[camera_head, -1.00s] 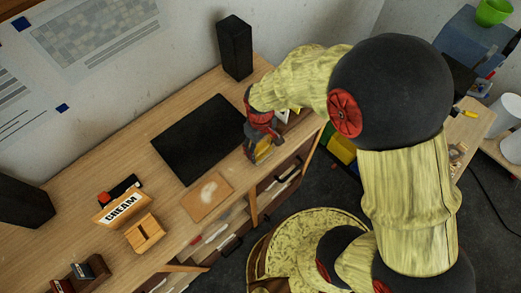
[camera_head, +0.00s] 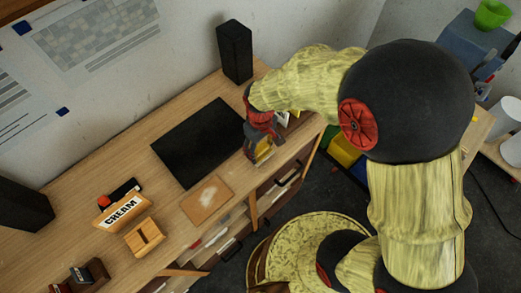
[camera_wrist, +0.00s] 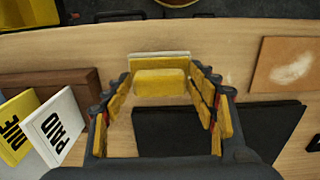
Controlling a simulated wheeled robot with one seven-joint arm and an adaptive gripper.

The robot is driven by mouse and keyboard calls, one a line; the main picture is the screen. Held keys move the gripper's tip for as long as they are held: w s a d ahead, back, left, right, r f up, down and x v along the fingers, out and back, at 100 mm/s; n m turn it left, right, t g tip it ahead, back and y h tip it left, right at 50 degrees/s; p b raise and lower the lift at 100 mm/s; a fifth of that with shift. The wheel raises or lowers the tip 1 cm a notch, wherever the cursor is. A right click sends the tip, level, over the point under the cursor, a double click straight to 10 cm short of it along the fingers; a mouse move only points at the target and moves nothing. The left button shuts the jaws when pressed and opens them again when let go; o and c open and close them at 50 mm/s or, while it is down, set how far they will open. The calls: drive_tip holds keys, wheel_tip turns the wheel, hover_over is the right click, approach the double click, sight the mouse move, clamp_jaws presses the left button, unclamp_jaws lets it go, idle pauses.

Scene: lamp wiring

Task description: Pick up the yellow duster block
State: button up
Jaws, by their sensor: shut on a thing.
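The yellow duster block (camera_wrist: 160,83) sits between the fingertips of my gripper (camera_wrist: 160,72) in the wrist view, with a pale strip along its far edge. The fingers close on it from both sides. In the head view my red and dark gripper (camera_head: 261,132) points down over the desk's front edge, and the yellow block (camera_head: 264,154) shows at its tip. Whether the block touches the desk I cannot tell.
A black mat (camera_head: 205,143) lies beside my gripper, with a stained brown board (camera_head: 207,199) in front of it. A black speaker (camera_head: 234,52) stands behind. A CREAM sign (camera_head: 123,210) is at left. Yellow and white lettered blocks (camera_wrist: 57,127) stand close by.

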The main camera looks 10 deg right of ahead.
drive_tip(key=s+d+r, duration=0.4)
drive_tip(key=s+r, duration=0.7)
drive_tip(key=s, duration=0.2)
drive_tip(key=shift+s, duration=0.2)
drive_tip(key=shift+d+f, duration=0.1)
drive_tip(key=o, duration=0.5)
drive_tip(key=c, duration=0.4)
